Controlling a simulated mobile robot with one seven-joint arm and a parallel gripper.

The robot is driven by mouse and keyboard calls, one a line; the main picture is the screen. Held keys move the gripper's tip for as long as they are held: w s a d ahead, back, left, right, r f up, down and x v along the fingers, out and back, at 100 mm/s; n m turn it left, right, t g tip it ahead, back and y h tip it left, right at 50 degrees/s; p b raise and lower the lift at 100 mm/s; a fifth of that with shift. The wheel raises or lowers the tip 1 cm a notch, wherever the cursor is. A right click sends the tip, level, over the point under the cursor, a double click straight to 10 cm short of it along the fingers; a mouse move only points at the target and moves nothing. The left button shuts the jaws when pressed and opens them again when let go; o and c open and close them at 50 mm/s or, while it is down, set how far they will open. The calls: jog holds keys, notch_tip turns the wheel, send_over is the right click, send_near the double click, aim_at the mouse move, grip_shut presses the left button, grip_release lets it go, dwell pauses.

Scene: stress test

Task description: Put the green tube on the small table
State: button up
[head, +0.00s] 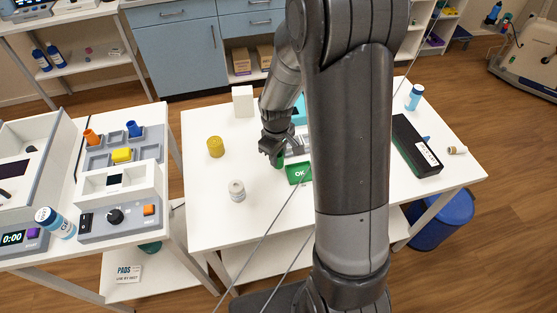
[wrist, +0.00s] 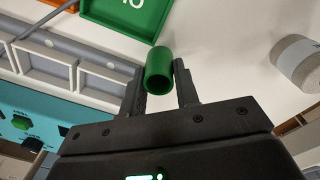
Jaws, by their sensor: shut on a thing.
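The green tube (wrist: 159,69) sits between the two fingers of my gripper (wrist: 160,82) in the wrist view, its open end showing. My gripper is shut on it. In the head view my gripper (head: 271,148) is over the middle white table (head: 210,226), and a bit of the green tube (head: 278,161) shows below it. The tube is beside a green tray marked OK (head: 299,179). I cannot tell how high the tube is above the surface. My arm hides part of this table.
A yellow jar (head: 215,147), a grey-white jar (head: 237,191), a white box (head: 243,101) and a black case (head: 416,146) stand on the middle table. A second white table (head: 62,258) with devices is at left, across a narrow gap. The middle table's front left is clear.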

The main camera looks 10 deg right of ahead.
jog(key=shift+c, duration=0.8)
jog(key=shift+r, duration=0.1)
